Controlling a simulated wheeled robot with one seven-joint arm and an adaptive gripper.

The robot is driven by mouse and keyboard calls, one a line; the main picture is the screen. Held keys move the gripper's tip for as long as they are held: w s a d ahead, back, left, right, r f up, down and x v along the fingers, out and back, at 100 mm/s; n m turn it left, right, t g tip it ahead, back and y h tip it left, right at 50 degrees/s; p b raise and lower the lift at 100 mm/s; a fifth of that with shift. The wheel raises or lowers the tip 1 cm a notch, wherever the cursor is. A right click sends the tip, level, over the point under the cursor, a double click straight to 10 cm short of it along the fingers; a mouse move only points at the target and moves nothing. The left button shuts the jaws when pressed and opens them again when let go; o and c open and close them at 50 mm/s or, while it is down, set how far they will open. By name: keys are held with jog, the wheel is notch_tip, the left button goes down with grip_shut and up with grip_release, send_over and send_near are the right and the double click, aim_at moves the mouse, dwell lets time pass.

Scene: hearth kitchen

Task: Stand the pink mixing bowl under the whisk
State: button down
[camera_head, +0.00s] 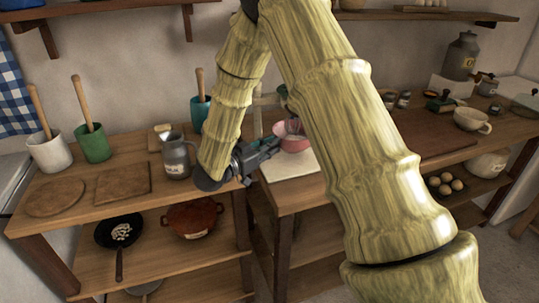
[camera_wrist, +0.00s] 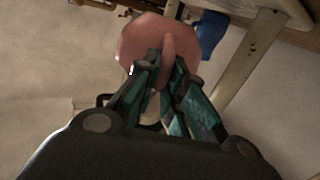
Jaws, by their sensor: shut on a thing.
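The pink mixing bowl (camera_head: 294,144) is at the middle of the counter, partly hidden behind my arm. My gripper (camera_head: 274,146) reaches it from the left and is shut on its near side. In the wrist view the bowl (camera_wrist: 140,40) is beyond my fingertips (camera_wrist: 166,65), with a pink edge or handle between the teal fingers. A small greyish shape (camera_head: 294,126) over the bowl may be the whisk; it is too small to be sure. Whether the bowl touches the surface below cannot be told.
A pale board (camera_head: 291,166) lies below the bowl. A beige upright (camera_head: 258,110) stands behind; a cream frame also shows in the wrist view (camera_wrist: 246,55), beside a blue thing (camera_wrist: 209,37). A grey milk jug (camera_head: 175,156) stands left of my gripper. A wooden board (camera_head: 432,136) lies right.

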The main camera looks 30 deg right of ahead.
jog(key=shift+w+a+f, duration=0.1)
jog(key=shift+w+f, duration=0.1)
jog(key=shift+f, duration=1.6)
jog(key=c, duration=1.5)
grip_release()
jog(key=shift+s, duration=0.1)
jog(key=a, duration=0.4)
jog(key=s+a, duration=0.1)
jog(key=a, duration=0.3)
jog(key=a+b, duration=0.1)
jog(key=a, duration=0.3)
jog(key=shift+s+r, duration=0.1)
jog(key=shift+s, duration=0.3)
